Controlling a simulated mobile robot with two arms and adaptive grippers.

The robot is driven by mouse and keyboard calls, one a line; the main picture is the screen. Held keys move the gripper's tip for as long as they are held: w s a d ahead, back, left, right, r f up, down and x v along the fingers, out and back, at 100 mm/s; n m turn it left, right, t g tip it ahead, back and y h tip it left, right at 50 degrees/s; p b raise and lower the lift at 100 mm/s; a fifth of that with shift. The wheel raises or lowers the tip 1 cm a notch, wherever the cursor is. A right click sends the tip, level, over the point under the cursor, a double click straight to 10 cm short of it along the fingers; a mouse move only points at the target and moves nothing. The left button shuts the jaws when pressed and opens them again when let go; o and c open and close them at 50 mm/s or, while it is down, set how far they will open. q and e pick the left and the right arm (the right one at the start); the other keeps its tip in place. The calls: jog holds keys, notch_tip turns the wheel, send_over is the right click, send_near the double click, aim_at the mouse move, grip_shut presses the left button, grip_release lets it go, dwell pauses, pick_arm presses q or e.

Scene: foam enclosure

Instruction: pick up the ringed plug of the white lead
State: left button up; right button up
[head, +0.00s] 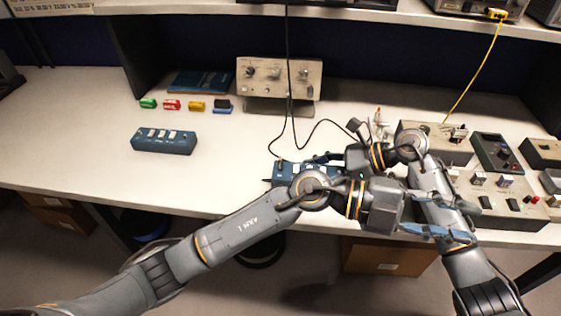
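I cannot make out the white lead or its ringed plug for certain. A small white and orange item (378,117) stands behind my crossed arms, too small to identify. My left gripper (460,216) points right, over the front of the grey panel box (520,217). Its bluish fingers are apart and I see nothing between them. My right gripper (318,163) points left, above a blue box with white switches (284,173). My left arm partly covers it, so its opening is unclear.
A thin black cable (289,60) hangs down and loops across the bench. A beige instrument (279,78) stands at the back. Green, red, yellow and blue blocks (195,106) lie left of it. Another blue switch box (164,141) sits on the left. The far-left bench top is clear.

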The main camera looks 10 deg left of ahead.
pick_arm(q)
jog(key=w+a+r+n+t+h, duration=0.2)
jog(key=a+r+n+t+h, duration=0.15)
jog(key=n+t, duration=0.5)
jog(key=n+t+y, duration=1.3)
jog(key=n+y, duration=0.9)
jog(key=n, duration=0.2)
send_near(280, 157)
jog(key=shift+h, duration=0.25)
jog(key=w, duration=0.8)
jog(key=shift+w+a+f, duration=0.1)
jog(key=shift+w, duration=0.3)
grip_shut()
